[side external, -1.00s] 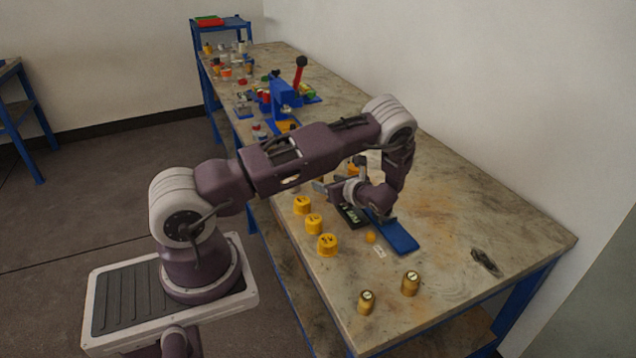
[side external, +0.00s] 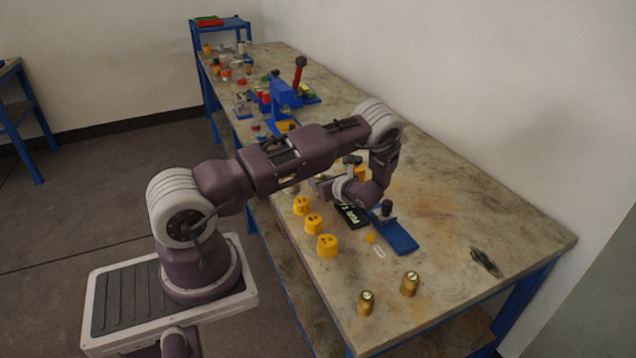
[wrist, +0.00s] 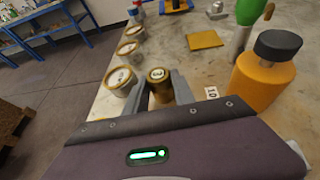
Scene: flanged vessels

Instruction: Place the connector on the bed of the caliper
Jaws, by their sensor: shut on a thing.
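My gripper (wrist: 160,88) is shut on a brass connector (wrist: 158,76) with a marked round top, held upright between the two grey fingers in the wrist view. In the side external view my wrist hides most of the gripper and the held connector. The blue bed (side external: 402,238), which looks like the caliper's, lies on the bench to the right of my wrist. A dark knobbed part (side external: 387,208) stands at its far end. A black display with pale characters (side external: 352,216) lies beside it.
Several yellow caps (side external: 327,245) stand along the bench's left edge. Two brass connectors (side external: 410,284) stand near the front. An orange bottle with a black cap (wrist: 265,75) is close to the right of my gripper. A yellow plate (wrist: 205,40) lies beyond. The bench's right side is mostly clear.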

